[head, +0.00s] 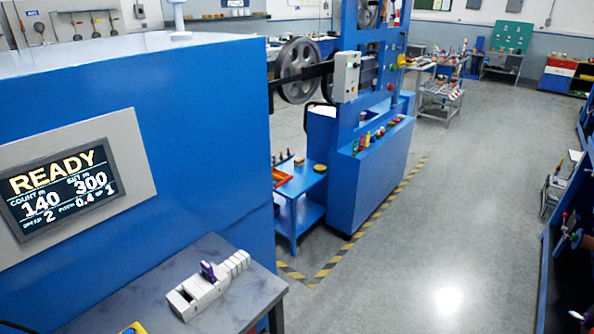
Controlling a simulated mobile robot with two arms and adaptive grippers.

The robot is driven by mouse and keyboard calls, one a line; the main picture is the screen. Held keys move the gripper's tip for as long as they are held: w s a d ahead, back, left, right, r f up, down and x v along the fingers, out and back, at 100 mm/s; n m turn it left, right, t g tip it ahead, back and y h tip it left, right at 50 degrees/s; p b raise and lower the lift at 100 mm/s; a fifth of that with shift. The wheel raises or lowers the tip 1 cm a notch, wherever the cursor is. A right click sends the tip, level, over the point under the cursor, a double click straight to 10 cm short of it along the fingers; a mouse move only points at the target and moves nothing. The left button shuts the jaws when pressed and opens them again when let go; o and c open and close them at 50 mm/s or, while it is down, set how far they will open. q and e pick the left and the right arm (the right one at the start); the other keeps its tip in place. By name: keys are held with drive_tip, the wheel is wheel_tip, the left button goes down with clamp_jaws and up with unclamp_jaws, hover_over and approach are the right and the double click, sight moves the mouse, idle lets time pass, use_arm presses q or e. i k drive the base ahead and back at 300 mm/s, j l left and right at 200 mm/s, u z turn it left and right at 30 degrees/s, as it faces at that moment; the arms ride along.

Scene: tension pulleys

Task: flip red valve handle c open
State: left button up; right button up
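I cannot make out a red valve handle marked c anywhere in the head view. A small red-tipped part (565,217) shows at the right edge on a dark blue rack, too small to identify. Neither of my grippers is in view.
A large blue machine (200,130) with a READY screen (62,184) fills the left. A grey bench (235,300) below it holds a grey device with a purple lever (209,271). A blue pulley machine (375,170) stands mid-view behind striped floor tape. Open grey floor (440,240) lies right of it.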

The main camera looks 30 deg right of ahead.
sight(276, 186)
drive_tip(key=i+l+z, duration=0.1)
drive_tip(key=l, duration=0.4)
drive_tip(key=i+l+z, duration=0.1)
drive_tip(key=i+l, duration=0.5)
drive_tip(key=l, duration=0.3)
drive_tip(key=i+l+z, duration=0.15)
drive_tip(key=i+l, duration=0.15)
drive_tip(key=l, duration=0.15)
